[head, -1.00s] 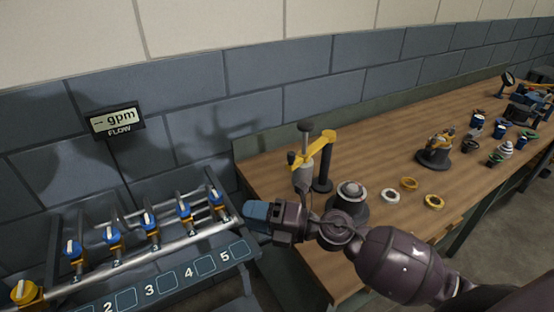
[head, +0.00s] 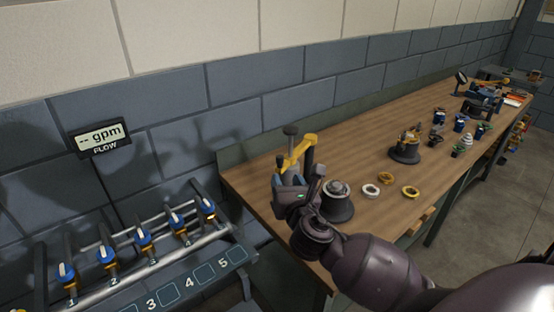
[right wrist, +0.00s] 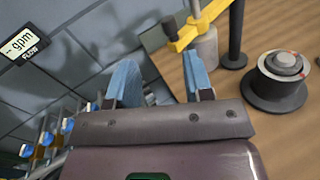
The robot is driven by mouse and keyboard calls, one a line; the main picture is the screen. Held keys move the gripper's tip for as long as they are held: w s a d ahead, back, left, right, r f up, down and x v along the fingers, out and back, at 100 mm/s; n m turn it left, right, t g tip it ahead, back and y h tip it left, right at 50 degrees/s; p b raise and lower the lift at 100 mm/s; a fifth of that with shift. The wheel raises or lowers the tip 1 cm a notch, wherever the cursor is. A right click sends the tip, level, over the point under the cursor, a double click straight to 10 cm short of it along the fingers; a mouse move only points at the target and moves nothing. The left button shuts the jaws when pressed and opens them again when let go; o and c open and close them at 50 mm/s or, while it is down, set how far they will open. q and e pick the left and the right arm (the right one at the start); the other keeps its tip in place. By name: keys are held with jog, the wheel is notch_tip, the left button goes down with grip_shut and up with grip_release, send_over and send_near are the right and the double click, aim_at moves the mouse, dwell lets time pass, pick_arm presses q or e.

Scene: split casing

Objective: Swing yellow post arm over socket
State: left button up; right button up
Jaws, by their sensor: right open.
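The yellow post arm (head: 298,152) is mounted on a dark upright post (head: 308,162) near the left end of the wooden bench. A grey cylinder (right wrist: 204,46) hangs under it, and a dark handle (right wrist: 170,25) sits at its end. The socket (head: 336,203), a dark round base with a silver top, stands right of the post and apart from the arm; it also shows in the right wrist view (right wrist: 272,92). My right gripper (head: 283,180) is open and empty, just below and in front of the arm, partly hiding the cylinder. My left gripper is not in view.
A white ring (head: 371,190) and two yellow rings lie right of the socket. A dark base with yellow parts (head: 406,150) stands behind them. A valve rack (head: 150,245) with several blue-handled valves is at left, under a flow display (head: 99,137).

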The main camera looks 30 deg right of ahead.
aim_at(281, 160)
jog(key=shift+n+g+h, duration=0.3)
jog(key=shift+n+h, duration=0.1)
jog(key=shift+n, duration=0.4)
jog(key=x, duration=0.7)
jog(key=p+x, duration=0.1)
jog(key=x, duration=0.3)
jog(key=shift+s+d+f, duration=0.1)
jog(key=shift+s+d, duration=0.1)
jog(key=shift+d, duration=0.1)
grip_shut()
